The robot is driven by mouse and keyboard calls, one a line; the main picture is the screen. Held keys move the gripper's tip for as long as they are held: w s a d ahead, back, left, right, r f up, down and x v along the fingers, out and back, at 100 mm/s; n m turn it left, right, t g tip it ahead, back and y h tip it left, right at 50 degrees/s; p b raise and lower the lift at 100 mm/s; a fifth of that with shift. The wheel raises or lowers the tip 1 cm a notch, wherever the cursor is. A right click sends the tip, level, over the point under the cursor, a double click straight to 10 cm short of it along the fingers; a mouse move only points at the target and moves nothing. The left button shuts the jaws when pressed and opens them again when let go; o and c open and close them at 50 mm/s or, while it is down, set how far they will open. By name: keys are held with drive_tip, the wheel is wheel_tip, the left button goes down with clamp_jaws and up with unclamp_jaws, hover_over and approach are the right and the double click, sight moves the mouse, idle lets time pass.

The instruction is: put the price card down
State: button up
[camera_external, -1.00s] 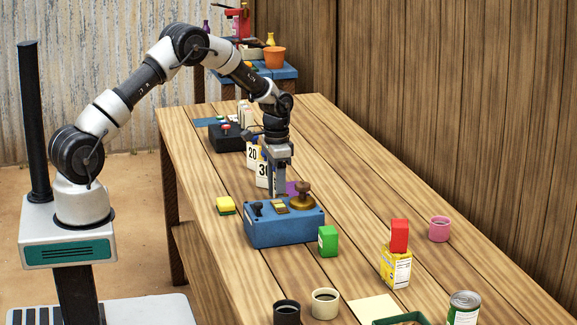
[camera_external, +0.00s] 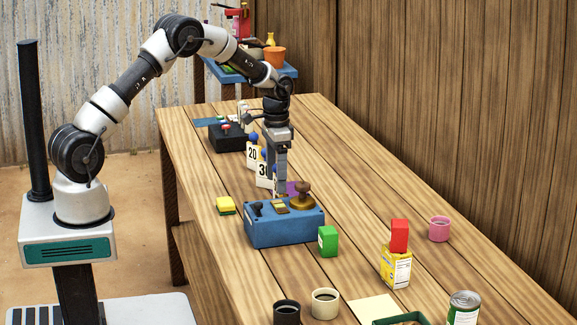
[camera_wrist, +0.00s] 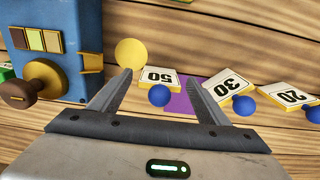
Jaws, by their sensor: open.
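Three white price cards with blue balls show in the wrist view: the 50 card (camera_wrist: 160,77), the 30 card (camera_wrist: 226,84) and the 20 card (camera_wrist: 290,96). The 50 card stands on or at the edge of a purple square (camera_wrist: 180,104). My gripper (camera_wrist: 159,76) is open, with the 50 card in view between its fingers and nothing clamped. In the external view my gripper (camera_external: 280,182) points down above the table behind the blue box. The 20 card (camera_external: 252,153) and the 30 card (camera_external: 263,172) stand to its left; the 50 card is mostly hidden there.
The blue box (camera_external: 284,230) with a brass knob (camera_external: 303,190) stands close in front of my gripper. A yellow disc (camera_wrist: 131,53) lies beside it in the wrist view. A black box (camera_external: 229,138) stands farther back. The table's right side is clear beside my gripper.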

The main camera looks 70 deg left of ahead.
wheel_tip(320, 180, up, 8)
drive_tip(key=shift+f, duration=0.1)
drive_tip(key=s+d+r+t, duration=0.1)
drive_tip(key=s+d+r, duration=0.5)
drive_tip(key=d+r, duration=0.25)
drive_tip(key=s+d+r+t, duration=0.2)
drive_tip(key=s+d+r, duration=0.3)
drive_tip(key=d+r, duration=0.3)
drive_tip(key=s+d+r+t, duration=0.1)
drive_tip(key=s+d, duration=0.2)
drive_tip(key=s, duration=0.6)
drive_tip(key=s+d+t, duration=0.1)
drive_tip(key=s+d, duration=0.3)
drive_tip(key=s, duration=0.4)
drive_tip(key=shift+s+d+r+t, duration=0.25)
drive_tip(key=shift+s+r+t, duration=0.05)
drive_tip(key=shift+s+r, duration=0.05)
wheel_tip(320, 180, up, 10)
drive_tip(key=p, duration=1)
drive_tip(key=shift+f, duration=0.1)
